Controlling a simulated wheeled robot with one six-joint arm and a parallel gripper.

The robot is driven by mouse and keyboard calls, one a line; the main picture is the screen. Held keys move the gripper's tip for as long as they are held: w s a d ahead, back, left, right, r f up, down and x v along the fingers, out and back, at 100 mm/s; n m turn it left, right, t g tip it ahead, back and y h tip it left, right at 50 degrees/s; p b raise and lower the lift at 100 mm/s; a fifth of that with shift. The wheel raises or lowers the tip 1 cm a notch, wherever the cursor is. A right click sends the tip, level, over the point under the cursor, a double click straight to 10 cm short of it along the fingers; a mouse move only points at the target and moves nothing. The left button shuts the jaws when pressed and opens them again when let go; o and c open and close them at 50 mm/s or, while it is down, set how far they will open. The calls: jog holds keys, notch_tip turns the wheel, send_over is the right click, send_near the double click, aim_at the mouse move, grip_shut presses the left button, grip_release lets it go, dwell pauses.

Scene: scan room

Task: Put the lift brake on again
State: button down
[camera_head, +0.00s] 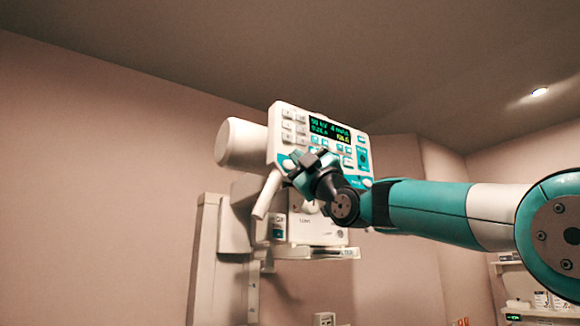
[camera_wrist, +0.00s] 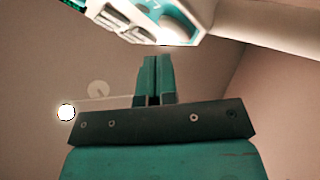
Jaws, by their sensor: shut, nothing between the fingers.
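The white X-ray head's control panel (camera_head: 290,130) has a green and yellow lit display (camera_head: 329,129) and several keys. A pale lever-like handle (camera_head: 265,197) slants down from the panel's lower left. Which part is the lift brake is not clear. My gripper (camera_head: 298,163) is in front of the panel's lower left, by the top of the handle, and covers part of it. In the wrist view the fingers (camera_wrist: 153,62) are together and empty. The panel's lower edge (camera_wrist: 150,38), with a teal and white control, lies just beyond the tips; contact cannot be told.
A white cylinder (camera_head: 242,144) sticks out left of the panel. A grey column (camera_head: 208,260) carries the head, with a white box (camera_head: 310,231) below the panel. Shelves (camera_head: 508,263) stand at the right. The wall at left is bare.

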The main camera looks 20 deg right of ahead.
jog(key=shift+s+d+b, duration=0.25)
jog(key=shift+s+b, duration=0.45)
jog(key=shift+s, duration=0.1)
jog(key=shift+s+d+b, duration=0.3)
jog(key=shift+s+b, duration=0.35)
jog(key=shift+s, duration=0.15)
jog(key=shift+s+d+b, duration=0.25)
jog(key=shift+s+b, duration=0.45)
jog(key=shift+s, duration=0.1)
jog(key=s+a+f+m+g+h, duration=0.1)
jog(key=a+f+m+g+h, duration=0.2)
jog(key=f, duration=0.8)
jog(key=s+a+f+m+g, duration=0.2)
jog(key=f+g, duration=0.3)
jog(key=f, duration=0.6)
jog(key=s+a+f+m+g+h, duration=0.1)
jog(key=a+f+m+g+h, duration=0.2)
jog(key=f, duration=0.8)
jog(key=s+d+f+m+g+h, duration=0.3)
jog(key=s+f+g, duration=0.9)
jog(key=s+f, duration=1.1)
jog(key=shift+s+d+f, duration=0.15)
jog(key=shift+s+f, duration=0.1)
jog(key=shift+s, duration=0.6)
